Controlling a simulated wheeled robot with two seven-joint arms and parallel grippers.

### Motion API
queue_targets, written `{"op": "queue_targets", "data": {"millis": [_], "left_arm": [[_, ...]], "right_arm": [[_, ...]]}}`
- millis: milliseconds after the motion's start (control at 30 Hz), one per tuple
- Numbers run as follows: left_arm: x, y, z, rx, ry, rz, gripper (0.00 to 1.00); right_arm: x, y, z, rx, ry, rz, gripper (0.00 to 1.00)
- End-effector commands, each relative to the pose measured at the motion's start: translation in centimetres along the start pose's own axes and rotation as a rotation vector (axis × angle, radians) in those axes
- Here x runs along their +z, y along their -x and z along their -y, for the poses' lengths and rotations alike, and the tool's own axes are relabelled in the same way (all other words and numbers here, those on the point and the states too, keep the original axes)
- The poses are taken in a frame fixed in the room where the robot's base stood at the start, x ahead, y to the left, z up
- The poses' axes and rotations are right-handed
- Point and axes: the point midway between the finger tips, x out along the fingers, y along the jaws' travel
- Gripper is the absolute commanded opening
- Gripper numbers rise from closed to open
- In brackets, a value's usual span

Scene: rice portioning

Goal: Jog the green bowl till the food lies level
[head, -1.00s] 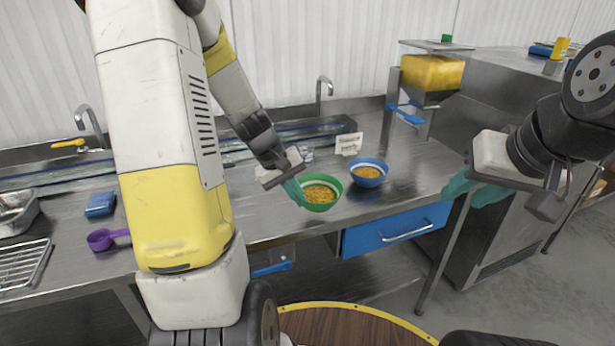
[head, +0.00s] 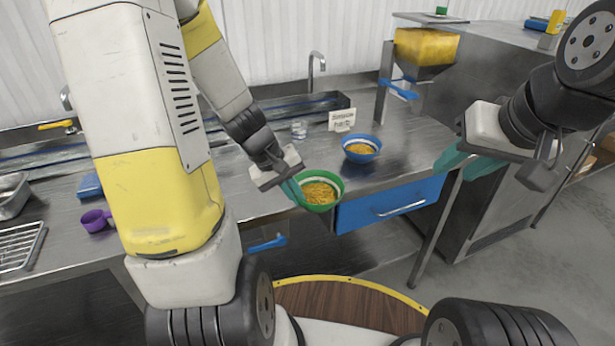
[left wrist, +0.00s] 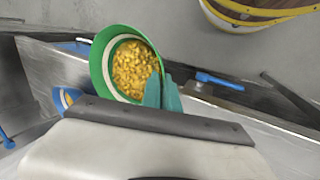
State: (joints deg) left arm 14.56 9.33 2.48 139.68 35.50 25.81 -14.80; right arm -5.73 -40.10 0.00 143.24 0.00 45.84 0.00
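The green bowl (head: 334,203) has a white band inside and holds yellow-orange food (head: 318,193). It is in my left gripper (head: 294,190), whose teal fingers are shut on its left rim in the head view. The bowl hangs at the counter's front edge, overlapping the blue drawer in the picture. In the left wrist view the bowl (left wrist: 101,62) shows its food (left wrist: 133,68) near the fingers, with more white band bare on the far side. I cannot tell whether the food is level. My right gripper (head: 466,165) is empty, its teal fingers apart, right of the counter.
A blue bowl (head: 362,158) with similar food stands on the counter (head: 260,205) behind the green bowl. A small sign (head: 342,120) and a clear cup (head: 299,130) stand farther back. A purple scoop (head: 96,220) lies left. A yellow food dispenser (head: 426,47) stands at the back right.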

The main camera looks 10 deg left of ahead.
Motion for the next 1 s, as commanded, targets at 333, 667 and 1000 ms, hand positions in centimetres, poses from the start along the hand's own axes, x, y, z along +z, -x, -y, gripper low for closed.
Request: {"op": "queue_targets", "data": {"millis": [333, 667, 1000], "left_arm": [[-1.4, 0.0, -0.1, 0.000, -0.001, -0.001, 0.00], [1.0, 0.0, 0.0, 0.000, -0.001, -0.002, 0.00], [-0.6, 0.1, -0.1, 0.000, -0.001, 0.000, 0.00]], "right_arm": [[0.0, 0.0, 0.0, 0.000, 0.000, 0.000, 0.36], [0.0, 0.0, 0.0, 0.000, 0.000, 0.000, 0.36], [0.0, 0.0, 0.0, 0.000, 0.000, 0.000, 0.36]]}}
